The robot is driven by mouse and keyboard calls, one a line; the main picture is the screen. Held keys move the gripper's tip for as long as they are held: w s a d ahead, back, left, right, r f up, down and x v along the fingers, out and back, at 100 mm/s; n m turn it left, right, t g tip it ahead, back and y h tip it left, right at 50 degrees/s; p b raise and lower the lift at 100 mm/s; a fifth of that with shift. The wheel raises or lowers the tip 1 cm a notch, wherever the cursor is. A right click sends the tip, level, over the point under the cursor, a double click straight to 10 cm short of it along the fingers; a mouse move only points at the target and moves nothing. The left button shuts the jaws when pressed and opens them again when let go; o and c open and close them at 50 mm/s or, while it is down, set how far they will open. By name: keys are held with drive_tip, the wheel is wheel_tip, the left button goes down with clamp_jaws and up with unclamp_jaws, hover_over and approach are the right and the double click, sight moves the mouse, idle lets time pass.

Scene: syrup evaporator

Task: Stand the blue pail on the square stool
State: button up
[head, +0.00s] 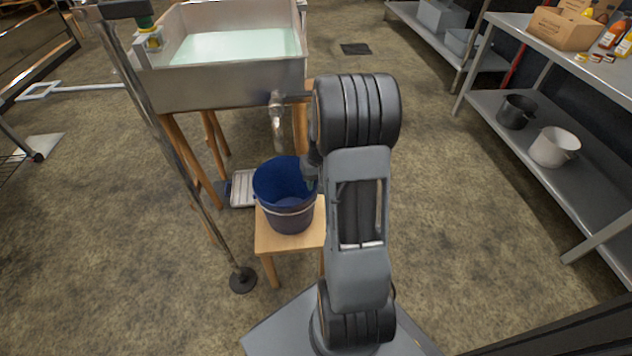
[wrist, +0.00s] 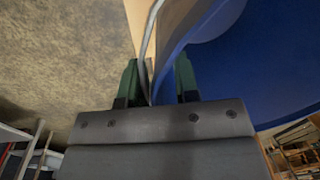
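The blue pail (head: 290,211) looks upright on the square wooden stool (head: 288,243), with its base inside the stool top's edges. Its wire handle hangs down the near side. My gripper (head: 311,178) is at the pail's right rim, largely hidden behind my arm in the head view. In the wrist view, the two green fingers of my gripper (wrist: 160,82) stand apart on either side of the pail's rim. The pail's blue inside (wrist: 250,65) fills the right of that view, and gaps show beside the rim between the fingers.
The steel evaporator pan (head: 225,85) with pale liquid stands on wooden legs behind the stool, its tap (head: 277,115) above and behind the pail. A metal pole with a round foot (head: 243,280) is at left. Steel shelving (head: 560,180) stands at right, with open floor between.

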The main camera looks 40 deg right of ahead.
wheel_tip(320, 180, up, 12)
drive_tip(key=d+p, duration=0.1)
drive_tip(key=p, duration=0.3)
drive_tip(key=shift+s+p, duration=0.25)
drive_tip(key=shift+p, duration=0.1)
drive_tip(key=shift+r, duration=0.1)
drive_tip(key=s+a+r+n+t+p, duration=0.1)
drive_tip(key=s+a+r+p, duration=0.2)
drive_tip(key=a+r+p, duration=0.3)
drive_tip(key=s+a+r+n+t+p, duration=0.1)
drive_tip(key=s+a+r+p, duration=0.3)
drive_tip(key=r+p, duration=1)
drive_tip(key=s+a+r+n+t+h+p, duration=0.1)
drive_tip(key=a+r+p, duration=0.8)
drive_tip(key=r, duration=0.9)
drive_tip(key=s+n+p, duration=0.1)
drive_tip(key=s, duration=0.1)
drive_tip(key=shift+s+a+r+n, duration=0.3)
drive_tip(key=shift+r, duration=0.1)
